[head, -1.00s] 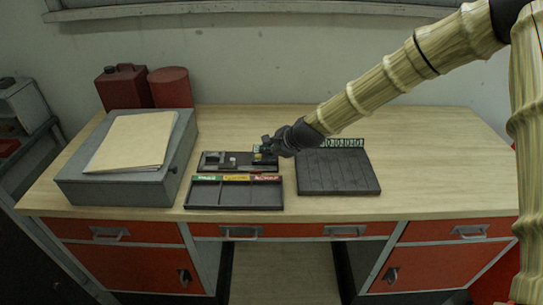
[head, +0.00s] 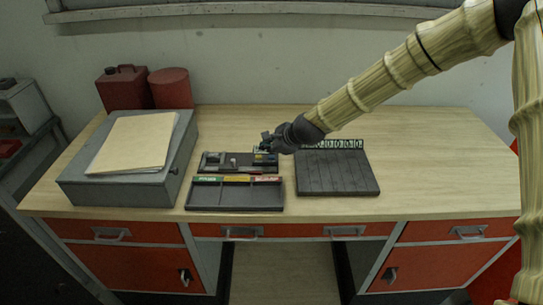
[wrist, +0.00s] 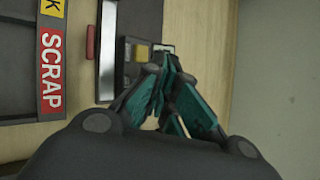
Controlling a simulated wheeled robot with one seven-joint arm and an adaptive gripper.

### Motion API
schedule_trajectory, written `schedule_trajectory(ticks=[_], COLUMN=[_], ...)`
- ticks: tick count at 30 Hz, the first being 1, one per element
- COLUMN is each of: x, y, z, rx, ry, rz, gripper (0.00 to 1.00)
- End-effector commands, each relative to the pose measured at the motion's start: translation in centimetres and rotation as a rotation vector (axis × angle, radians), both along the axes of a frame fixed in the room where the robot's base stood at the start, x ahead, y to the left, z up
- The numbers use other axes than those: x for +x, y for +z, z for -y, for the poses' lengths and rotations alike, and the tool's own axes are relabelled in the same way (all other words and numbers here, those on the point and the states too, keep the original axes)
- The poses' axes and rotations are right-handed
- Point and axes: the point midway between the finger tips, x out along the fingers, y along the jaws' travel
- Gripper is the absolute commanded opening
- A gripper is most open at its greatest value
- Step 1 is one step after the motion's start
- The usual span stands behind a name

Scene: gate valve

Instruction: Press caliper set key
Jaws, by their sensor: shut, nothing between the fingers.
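The caliper (head: 236,162) lies on a dark base at the back of the desk's middle, behind the three-part tray. Its right end, with a small yellow patch, shows beside my gripper. In the wrist view the dark caliper body with a yellow key (wrist: 141,51) lies just left of the fingertips. A pale spot lies right at the tips. My gripper (head: 268,144) is shut and empty, with teal fingers (wrist: 168,62) pointing at the caliper's end. I cannot tell whether the tips touch it. Which key is the set key is not readable.
A tray (head: 235,197) with green, yellow and red labels stands in front; its red SCRAP label (wrist: 50,75) shows in the wrist view. A ribbed dark board (head: 338,175) with a row of figures (head: 335,144) is to the right. A grey box (head: 85,190) with a folder stands left.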

Motion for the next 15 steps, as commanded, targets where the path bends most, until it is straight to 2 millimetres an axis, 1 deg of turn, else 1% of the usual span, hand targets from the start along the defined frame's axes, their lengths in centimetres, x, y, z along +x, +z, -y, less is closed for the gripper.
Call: schedule_trajectory(ticks=[5,15], x=[0.0,0.0], y=[0.2,2.5], z=[0.0,0.0], rx=[0.0,0.0], ry=[0.0,0.0], rz=[0.0,0.0], gripper=[0.0,0.0])
